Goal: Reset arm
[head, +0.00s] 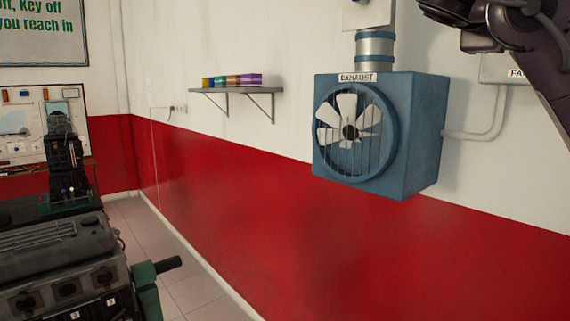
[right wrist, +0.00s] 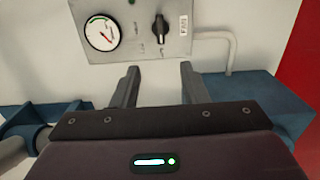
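My right arm (head: 545,50) reaches in from the upper right in the head view, high on the wall beside the fan box. My right gripper (right wrist: 159,84) shows in the right wrist view with its two fingers spread and nothing between them. Past the fingertips is a grey control box (right wrist: 150,48) with a round gauge (right wrist: 101,32) and a black knob (right wrist: 160,29). The knob looks apart from the fingers. In the head view only part of this box (head: 508,69) shows, beside my arm. My left gripper is in neither view.
A blue exhaust fan box (head: 418,135) with a duct (head: 375,50) hangs on the wall. A shelf (head: 235,91) holds coloured items. An engine trainer (head: 60,262) stands at lower left, with a panel (head: 25,120) behind it. Tiled floor (head: 190,280) shows between trainer and wall.

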